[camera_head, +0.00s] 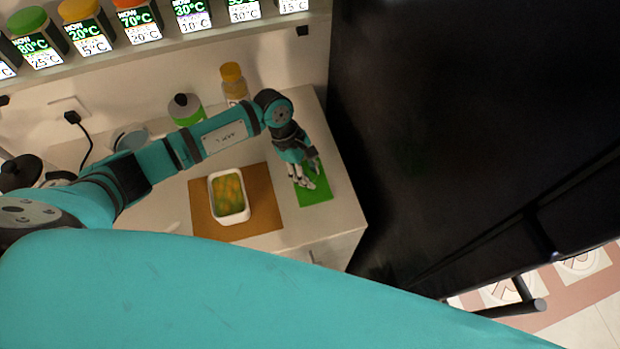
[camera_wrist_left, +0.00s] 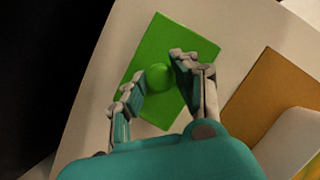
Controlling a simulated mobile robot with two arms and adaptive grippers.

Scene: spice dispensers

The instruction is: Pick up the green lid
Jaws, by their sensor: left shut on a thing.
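The green lid (camera_wrist_left: 150,45) is a flat bright green rectangle with a round green knob (camera_wrist_left: 158,76) near its middle. In the head view the lid (camera_head: 314,195) is at the right end of the white counter. My left gripper (camera_head: 306,180) reaches down over it from above. I cannot tell whether the lid touches the counter. My right gripper is not in view.
A white dish (camera_head: 213,205) with yellow-green contents stands on a brown board (camera_head: 262,205) left of the lid. Bottles with a yellow cap (camera_head: 231,72) and a dark cap (camera_head: 183,104) stand behind. A tall black surface (camera_head: 440,120) rises close on the right.

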